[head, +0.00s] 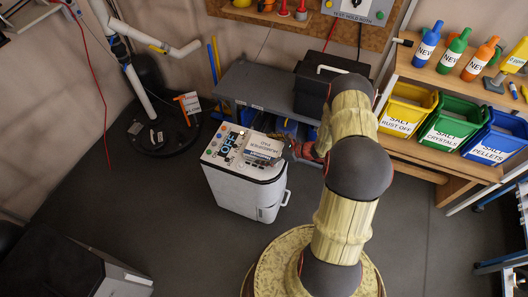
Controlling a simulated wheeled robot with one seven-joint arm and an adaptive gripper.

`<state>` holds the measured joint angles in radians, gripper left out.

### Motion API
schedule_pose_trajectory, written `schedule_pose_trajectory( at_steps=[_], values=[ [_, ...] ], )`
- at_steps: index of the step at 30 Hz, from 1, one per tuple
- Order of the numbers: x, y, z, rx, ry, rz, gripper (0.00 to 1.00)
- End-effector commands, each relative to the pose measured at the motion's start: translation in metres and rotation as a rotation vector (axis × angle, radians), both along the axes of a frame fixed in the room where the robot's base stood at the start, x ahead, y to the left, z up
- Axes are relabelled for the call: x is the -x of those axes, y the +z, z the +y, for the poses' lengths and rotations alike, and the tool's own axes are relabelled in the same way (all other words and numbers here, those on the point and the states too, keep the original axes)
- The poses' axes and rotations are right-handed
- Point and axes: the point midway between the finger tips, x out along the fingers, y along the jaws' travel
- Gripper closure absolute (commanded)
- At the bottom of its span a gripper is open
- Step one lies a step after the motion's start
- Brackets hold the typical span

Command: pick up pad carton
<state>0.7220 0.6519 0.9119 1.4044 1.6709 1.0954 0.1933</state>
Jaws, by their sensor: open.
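The pad carton (264,147) is a small grey-and-white box with "HUMIDIFIER PAD" printed on it, reading upside down from here. It lies on the right part of the top of a white cabinet (242,190). No contact with the carton is visible.
Behind stands a grey bench (245,85) with a black case (309,92). Yellow, green and blue salt bins (442,130) fill a wooden shelf at right. A round black base (160,135) holds pipes at left. Floor in front is clear.

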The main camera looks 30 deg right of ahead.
Motion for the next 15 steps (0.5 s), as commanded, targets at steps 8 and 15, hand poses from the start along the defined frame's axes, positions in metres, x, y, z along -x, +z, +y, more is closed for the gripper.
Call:
schedule_pose_trajectory(
  at_steps=[8,15],
  values=[
    [0.0000,0.0013,-0.0006,0.001,0.000,-0.001,0.08],
    [0.0001,0.0012,-0.0005,0.001,0.000,-0.001,0.22]
  ],
)
